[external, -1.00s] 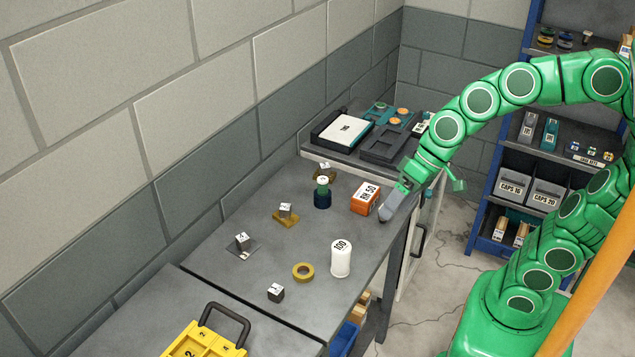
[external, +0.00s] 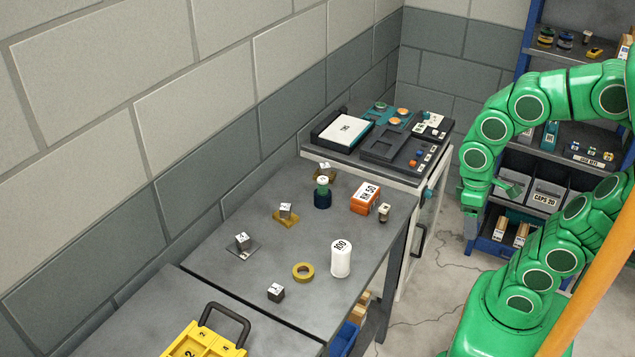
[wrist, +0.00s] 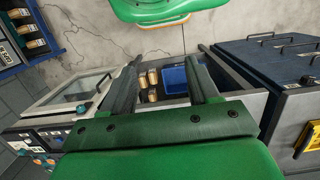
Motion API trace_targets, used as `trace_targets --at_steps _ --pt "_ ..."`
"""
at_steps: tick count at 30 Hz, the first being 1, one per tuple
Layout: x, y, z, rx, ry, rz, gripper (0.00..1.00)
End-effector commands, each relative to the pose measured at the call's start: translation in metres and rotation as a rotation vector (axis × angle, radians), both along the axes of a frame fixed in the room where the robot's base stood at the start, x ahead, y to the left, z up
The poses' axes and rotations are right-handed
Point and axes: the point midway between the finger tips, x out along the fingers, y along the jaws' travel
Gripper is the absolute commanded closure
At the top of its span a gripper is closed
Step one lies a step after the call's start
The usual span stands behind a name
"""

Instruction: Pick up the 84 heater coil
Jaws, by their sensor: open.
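I cannot read "84" on anything, so I cannot tell which thing is the 84 heater coil. A gold ring (external: 303,272) lies flat on the grey bench. A small pale and dark piece (external: 384,212) stands near the bench's right edge, its label too small to read. Small round coil-like pieces (external: 546,37) sit on the upper shelf. My gripper (external: 478,205) is right of the bench, over the floor. In the wrist view my gripper (wrist: 165,60) has its two dark fingers apart with nothing held between them.
The bench (external: 215,258) also holds an orange box (external: 365,198), a white "100" cylinder (external: 341,259) and several small cubes. A blue shelf rack (external: 525,60) with grey caps bins (external: 545,193) stands behind my arm. A blue bin (wrist: 174,78) shows under the bench.

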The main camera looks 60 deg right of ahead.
Motion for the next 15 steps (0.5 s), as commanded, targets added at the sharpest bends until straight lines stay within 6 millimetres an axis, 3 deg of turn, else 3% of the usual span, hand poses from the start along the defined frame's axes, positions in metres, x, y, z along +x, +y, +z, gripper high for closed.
trace_targets --at_steps 8,15 --pt "0.002 0.001 -0.001 0.009 0.003 0.011 0.40" --pt "0.025 0.009 -0.010 0.128 0.030 0.154 0.40"
